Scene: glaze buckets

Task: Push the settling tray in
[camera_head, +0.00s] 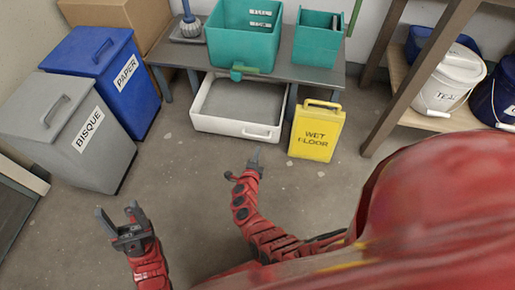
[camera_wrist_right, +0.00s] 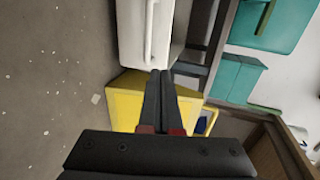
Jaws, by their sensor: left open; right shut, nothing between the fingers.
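The settling tray (camera_head: 225,127) is a white, shallow tray with a grey inside and a handle on its front wall. It sits low at the grey table, its front part sticking out past the table's front edge and its back hidden under the tabletop. In the right wrist view the tray's white front and handle (camera_wrist_right: 150,30) lie just beyond my fingertips. My right gripper (camera_head: 255,156) is shut and empty, in front of the tray's handle side, apart from it in the head view. My left gripper (camera_head: 120,218) is open and empty over bare floor at the lower left.
A yellow wet floor sign (camera_head: 316,132) stands close to the tray's right and behind my fingers in the right wrist view (camera_wrist_right: 122,102). The table (camera_head: 185,56) carries teal bins (camera_head: 318,45). Grey (camera_head: 70,130) and blue bins (camera_head: 105,70) stand left. Floor before the tray is clear.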

